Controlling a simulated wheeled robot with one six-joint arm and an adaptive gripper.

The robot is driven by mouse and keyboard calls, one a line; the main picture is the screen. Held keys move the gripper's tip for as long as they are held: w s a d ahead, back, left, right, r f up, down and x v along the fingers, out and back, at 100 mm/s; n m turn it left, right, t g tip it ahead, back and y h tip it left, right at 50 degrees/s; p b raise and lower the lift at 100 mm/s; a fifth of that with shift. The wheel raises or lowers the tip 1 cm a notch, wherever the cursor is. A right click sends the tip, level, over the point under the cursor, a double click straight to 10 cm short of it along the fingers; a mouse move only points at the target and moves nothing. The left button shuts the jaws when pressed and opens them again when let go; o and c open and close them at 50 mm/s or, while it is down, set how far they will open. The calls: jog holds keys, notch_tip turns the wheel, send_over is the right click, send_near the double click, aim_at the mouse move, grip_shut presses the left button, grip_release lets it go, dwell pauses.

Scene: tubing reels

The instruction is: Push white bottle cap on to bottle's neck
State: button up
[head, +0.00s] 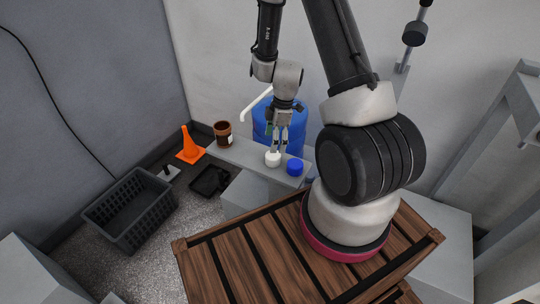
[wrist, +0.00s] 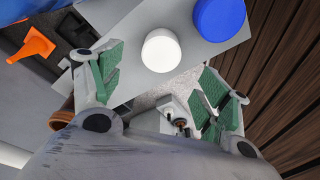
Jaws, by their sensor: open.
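The white bottle cap (head: 272,159) sits on a narrow grey shelf (head: 247,157). In the wrist view the white cap (wrist: 161,50) shows as a round white disc, just beyond the space between my fingers. My gripper (head: 279,148) points down close above the white cap in the head view. In the wrist view my gripper (wrist: 160,88) has its green-padded fingers spread wide with nothing between them. I cannot make out a bottle neck; whether anything lies under the white cap is hidden.
A blue cap (head: 295,167) stands close right of the white one. A brown jar (head: 222,133) is at the shelf's left end, and a blue barrel (head: 263,116) stands behind. An orange cone (head: 188,145), a black tray (head: 209,181) and a dark basket (head: 130,208) are left. Wooden slats (head: 235,265) lie in front.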

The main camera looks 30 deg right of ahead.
aim_at(273, 155)
jog(key=shift+w+f+n, duration=0.1)
jog(key=shift+f+n, duration=0.05)
jog(key=shift+n, duration=0.45)
jog(key=f, duration=0.5)
jog(key=a+f, duration=0.1)
jog(key=f, duration=0.1)
jog(key=shift+f, duration=0.3)
jog(key=c, duration=0.8)
